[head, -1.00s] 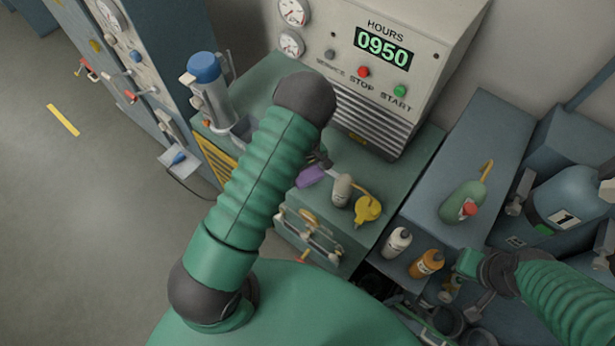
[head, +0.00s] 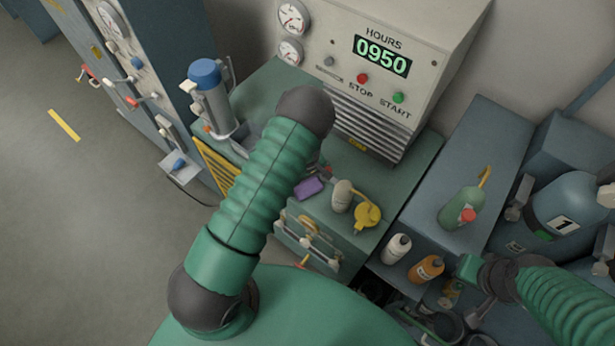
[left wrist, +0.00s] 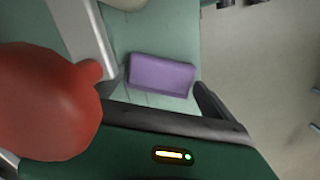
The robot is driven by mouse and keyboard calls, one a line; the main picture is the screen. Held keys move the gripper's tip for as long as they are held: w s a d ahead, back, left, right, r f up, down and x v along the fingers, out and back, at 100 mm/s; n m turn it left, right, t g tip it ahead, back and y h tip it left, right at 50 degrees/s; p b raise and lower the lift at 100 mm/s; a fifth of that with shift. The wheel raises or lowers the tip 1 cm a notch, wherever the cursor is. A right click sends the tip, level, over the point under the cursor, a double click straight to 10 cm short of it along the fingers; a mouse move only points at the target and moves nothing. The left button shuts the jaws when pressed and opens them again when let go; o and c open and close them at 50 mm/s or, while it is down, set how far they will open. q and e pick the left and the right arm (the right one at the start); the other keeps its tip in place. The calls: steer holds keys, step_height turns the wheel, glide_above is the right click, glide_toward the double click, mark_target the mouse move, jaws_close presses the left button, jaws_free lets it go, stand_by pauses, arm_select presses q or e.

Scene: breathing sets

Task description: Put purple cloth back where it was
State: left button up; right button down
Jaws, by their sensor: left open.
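The purple cloth (head: 309,187), a small folded block, lies on the green bench top near its front edge, left of a pale grey bottle. It also shows in the left wrist view (left wrist: 162,75). My left gripper (left wrist: 155,82) is open, with one dark finger on each side of the cloth in that view; I cannot tell whether they touch it. In the head view my left forearm hides nearly all of that gripper. My right arm's end (head: 486,271) is at the lower right, over the lower shelf; its jaws cannot be made out.
A pale grey bottle (head: 342,196) and a yellow fitting (head: 367,216) stand right of the cloth. A blue-capped canister (head: 208,95) is on the bench's left. The control panel (head: 385,60) rises behind. A red rounded thing (left wrist: 45,105) is close on the left in the wrist view.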

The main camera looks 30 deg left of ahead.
mark_target(307, 186)
arm_select(q)
step_height(307, 186, up, 11)
steer(key=b, duration=0.1)
steer(key=shift+r, duration=0.1)
stand_by(0.3)
steer(key=shift+s, duration=0.1)
